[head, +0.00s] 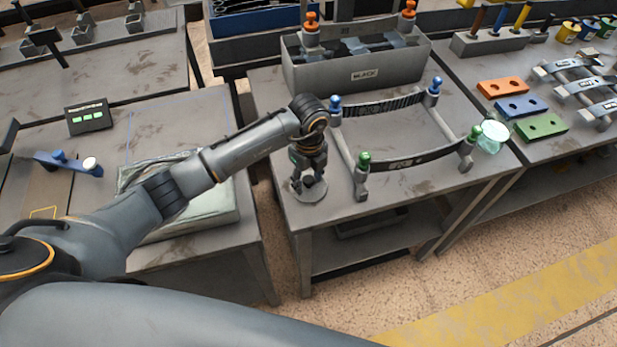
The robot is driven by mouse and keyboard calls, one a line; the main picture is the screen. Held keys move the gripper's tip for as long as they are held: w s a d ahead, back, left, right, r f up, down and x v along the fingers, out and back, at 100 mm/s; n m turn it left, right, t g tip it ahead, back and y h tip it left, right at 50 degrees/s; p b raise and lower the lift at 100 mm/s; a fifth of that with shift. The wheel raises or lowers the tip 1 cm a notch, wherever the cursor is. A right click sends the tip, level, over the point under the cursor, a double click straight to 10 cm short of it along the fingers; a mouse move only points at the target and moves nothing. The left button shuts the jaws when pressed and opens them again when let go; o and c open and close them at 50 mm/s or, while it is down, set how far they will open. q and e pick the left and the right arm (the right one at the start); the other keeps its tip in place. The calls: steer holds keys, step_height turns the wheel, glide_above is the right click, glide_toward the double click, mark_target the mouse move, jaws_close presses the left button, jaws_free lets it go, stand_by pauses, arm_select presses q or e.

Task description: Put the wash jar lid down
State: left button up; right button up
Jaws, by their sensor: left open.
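The wash jar lid (311,196), a round grey disc, lies flat on the middle table (405,209) near its front left corner. My left gripper (308,184) points down right over the lid, with its fingers open around the lid's middle. The fingers partly hide the lid, so I cannot tell whether they touch it. The wash jar (493,136), clear with pale green contents, stands at the table's right side with its top uncovered. My right gripper is out of view.
A rack with blue and green knobs (364,161) holding dark leaf springs stands just right of the gripper. A grey bin (358,72) stands behind. A folded cloth (210,207) lies on the left table. The right table holds coloured blocks (541,125).

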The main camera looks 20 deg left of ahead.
mark_target(309, 179)
arm_select(q)
step_height(309, 179, up, 12)
steer(key=b, duration=0.3)
stand_by(0.4)
